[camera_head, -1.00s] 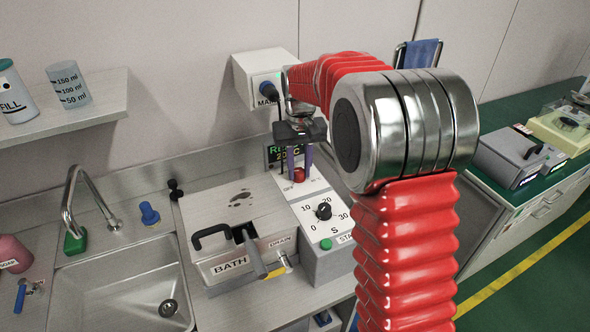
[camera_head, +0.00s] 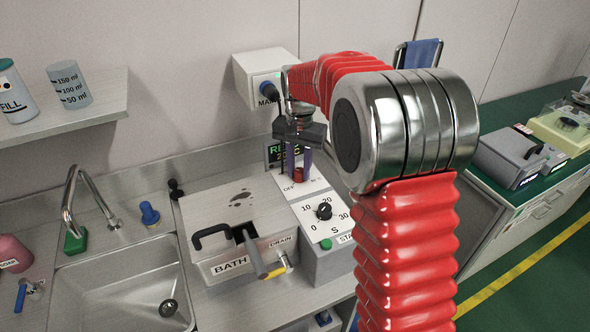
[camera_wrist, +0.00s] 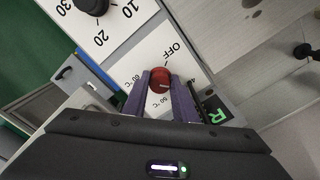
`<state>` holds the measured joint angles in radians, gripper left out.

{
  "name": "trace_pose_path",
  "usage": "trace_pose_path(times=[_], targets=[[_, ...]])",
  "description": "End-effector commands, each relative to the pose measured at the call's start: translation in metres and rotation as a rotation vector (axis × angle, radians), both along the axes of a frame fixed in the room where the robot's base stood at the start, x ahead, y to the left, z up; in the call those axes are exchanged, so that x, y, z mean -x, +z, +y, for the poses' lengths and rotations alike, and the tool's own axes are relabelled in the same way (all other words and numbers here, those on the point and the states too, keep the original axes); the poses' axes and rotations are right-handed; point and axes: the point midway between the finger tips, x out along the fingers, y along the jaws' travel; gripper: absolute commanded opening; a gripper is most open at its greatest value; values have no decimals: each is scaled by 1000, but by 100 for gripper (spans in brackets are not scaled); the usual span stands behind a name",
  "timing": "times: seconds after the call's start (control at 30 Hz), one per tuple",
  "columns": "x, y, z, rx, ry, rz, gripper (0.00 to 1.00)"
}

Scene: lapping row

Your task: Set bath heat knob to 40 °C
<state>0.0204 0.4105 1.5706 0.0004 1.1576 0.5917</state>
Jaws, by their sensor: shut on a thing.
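The red bath heat knob (camera_head: 298,175) stands on the white dial plate at the back of the bath's control box. It also shows in the wrist view (camera_wrist: 159,79), with OFF, 50 °C and 60 °C printed around it and a short pale mark on its top. My gripper (camera_head: 299,169) points down over the knob. In the wrist view its purple fingers (camera_wrist: 160,84) are shut on the knob, one on each side.
The black timer knob (camera_head: 324,211) and green start button (camera_head: 343,239) are in front of the heat knob. The lidded bath (camera_head: 235,262) is to the left. A display (camera_head: 275,153), partly hidden by my gripper, and a wall box (camera_head: 256,72) with a cable are behind.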

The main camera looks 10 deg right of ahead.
Motion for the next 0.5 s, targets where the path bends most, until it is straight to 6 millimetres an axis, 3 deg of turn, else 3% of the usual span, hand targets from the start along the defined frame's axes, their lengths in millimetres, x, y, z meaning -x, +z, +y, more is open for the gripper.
trace_pose_path(times=[0.27, 0.3, 0.5], targets=[[4, -4, -1, 1, 0, 16, 3], [4, -4, -1, 1, 0, 16, 27], [3, -2, -1, 1, 0, 11, 41]])
